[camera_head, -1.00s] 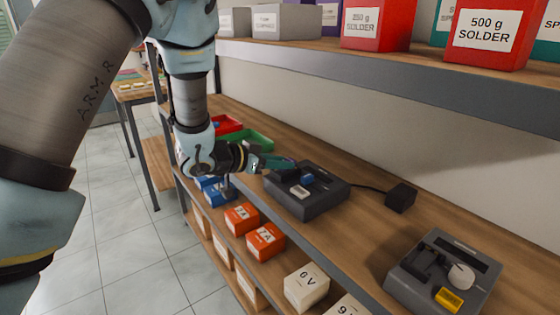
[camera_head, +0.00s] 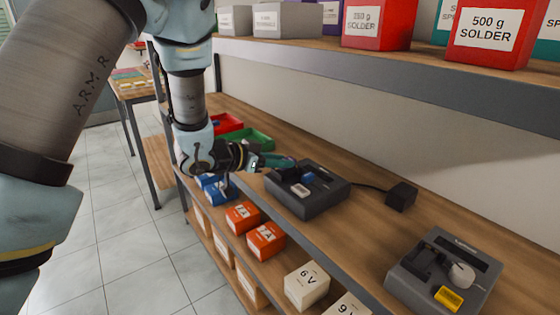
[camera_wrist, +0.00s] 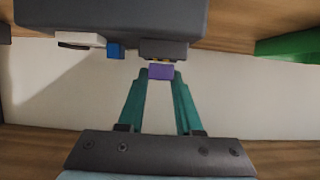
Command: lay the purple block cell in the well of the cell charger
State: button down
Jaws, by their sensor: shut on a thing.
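My gripper (camera_wrist: 160,76) has its two teal fingers closed on the purple block cell (camera_wrist: 160,72), held at the fingertips in the wrist view. The cell charger (camera_head: 322,204) is a dark grey box on the workbench shelf, with a pale patch and a blue part on top. In the wrist view, the charger (camera_wrist: 110,20) lies just beyond the cell, very close to it; I cannot tell whether they touch. In the head view, my gripper (camera_head: 284,162) is at the charger's far left edge. The cell cannot be made out there, and the well is not clearly seen.
A black adapter (camera_head: 401,196) is cabled to the charger. A grey device with a knob (camera_head: 442,272) stands at the right. Green (camera_head: 250,139) and red (camera_head: 226,123) bins are behind my wrist. An upper shelf (camera_head: 400,75) overhangs the back. Labelled boxes stand below.

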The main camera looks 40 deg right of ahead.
jog(key=shift+f+b, duration=0.35)
jog(key=shift+f, duration=0.1)
dwell(1.1)
jog(key=c, duration=0.5)
grip_release()
jog(key=shift+r, duration=0.1)
jog(key=shift+r+p, duration=2.8)
jog(key=shift+r, duration=0.65)
